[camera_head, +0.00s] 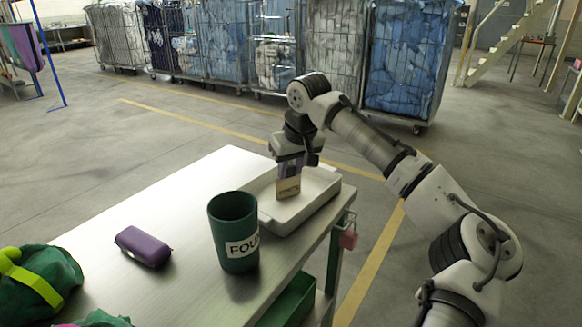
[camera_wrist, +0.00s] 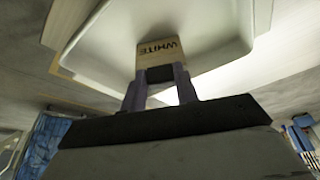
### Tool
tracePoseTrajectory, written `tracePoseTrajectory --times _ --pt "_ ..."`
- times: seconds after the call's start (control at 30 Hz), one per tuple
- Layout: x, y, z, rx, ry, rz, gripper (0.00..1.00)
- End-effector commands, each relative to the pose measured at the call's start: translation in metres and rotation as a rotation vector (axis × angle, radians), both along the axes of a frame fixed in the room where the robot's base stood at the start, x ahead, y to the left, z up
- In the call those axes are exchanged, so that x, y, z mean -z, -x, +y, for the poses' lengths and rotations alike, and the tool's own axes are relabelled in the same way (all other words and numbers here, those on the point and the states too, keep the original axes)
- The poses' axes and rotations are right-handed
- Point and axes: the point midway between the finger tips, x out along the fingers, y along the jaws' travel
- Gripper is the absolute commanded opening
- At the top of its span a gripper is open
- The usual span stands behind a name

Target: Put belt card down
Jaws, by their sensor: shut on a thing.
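The belt card (camera_head: 288,187) is a small tan card with dark lettering. In the wrist view the card (camera_wrist: 160,52) reads "WHITE". My gripper (camera_head: 289,172) points down and is shut on the card's upper part. In the wrist view my gripper's fingers (camera_wrist: 160,88) pinch it from both sides. The card is upright over a white shallow tray (camera_head: 323,187) on the metal table. The tray also fills the upper wrist view (camera_wrist: 215,35). I cannot tell whether the card's lower edge touches the tray floor.
A green cup (camera_head: 233,235) with a label starting "FOU" stands just left of the tray. A purple case (camera_head: 144,246) lies farther left on the metal table (camera_head: 180,205). Green bags (camera_head: 40,285) sit at the lower left. A pink padlock-like tag (camera_head: 349,238) hangs at the table's right edge.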

Motion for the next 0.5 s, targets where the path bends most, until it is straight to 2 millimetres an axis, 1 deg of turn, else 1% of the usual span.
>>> tracePoseTrajectory --times 0.07,0.1,0.27,0.5 --pt "0.0000 0.0000 0.0001 0.000 0.000 0.000 0.04" --pt "0.0002 0.0000 0.0001 0.000 0.000 0.000 0.31" --pt "-0.0001 -0.0001 0.0000 0.000 0.000 0.000 0.52" --pt "-0.0004 -0.0001 0.0000 0.000 0.000 0.000 0.52"
